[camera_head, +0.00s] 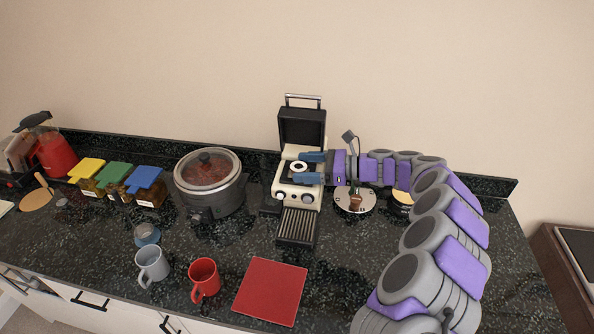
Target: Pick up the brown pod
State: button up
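A small brown pod (355,201) appears to sit on the round silver pod stand (341,202), to the right of the coffee machine. My gripper (299,167) is left of and above the stand in the picture, over the coffee machine (284,190). Its two blue fingers point left and are spread apart, so it is open. A white round part (300,164) of the machine, or a piece in it, shows near the fingertips. I cannot tell whether the fingers touch it. My wrist is close to the stand's post and hides part of the area behind.
The coffee machine's dark lid (302,127) stands open. A slow cooker (209,183) stands left of it. A grey mug (152,266), a red mug (204,280) and a red board (270,291) lie toward the front. Jars with coloured lids (115,176) stand further left.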

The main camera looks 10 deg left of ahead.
jog(key=shift+d, duration=0.3)
jog(key=c, duration=0.3)
jog(key=shift+a, duration=0.3)
jog(key=c, duration=0.7)
